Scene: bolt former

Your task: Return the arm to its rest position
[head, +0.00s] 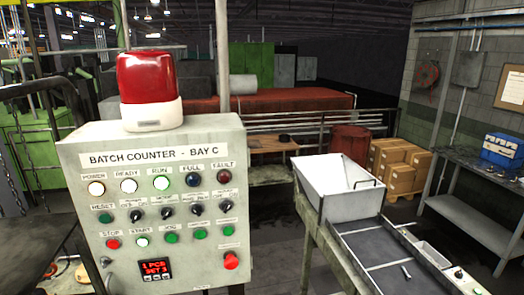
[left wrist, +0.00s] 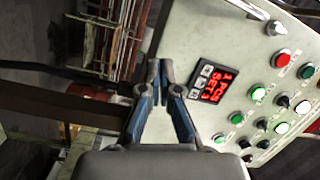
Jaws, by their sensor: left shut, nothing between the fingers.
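My left gripper (left wrist: 161,78) shows in the left wrist view with its two dark-blue fingers closed together and nothing between them. Its tips are in front of the edge of the grey control panel (left wrist: 188,48), left of the red-lit display (left wrist: 213,86); I cannot tell the gap to the panel. In the head view the panel (head: 80,180), labelled BATCH COUNTER - BAY C, stands at left centre. Dark arm parts show at the left edge there, but the left gripper cannot be made out. My right gripper is in neither view.
A red beacon (head: 149,83) sits on the panel's top. The panel has rows of lamps, knobs and buttons, with a red button (head: 231,260) at lower right. A white hopper (head: 335,180) and dark tray (head: 385,250) stand to the right. Cardboard boxes (head: 400,168) sit behind.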

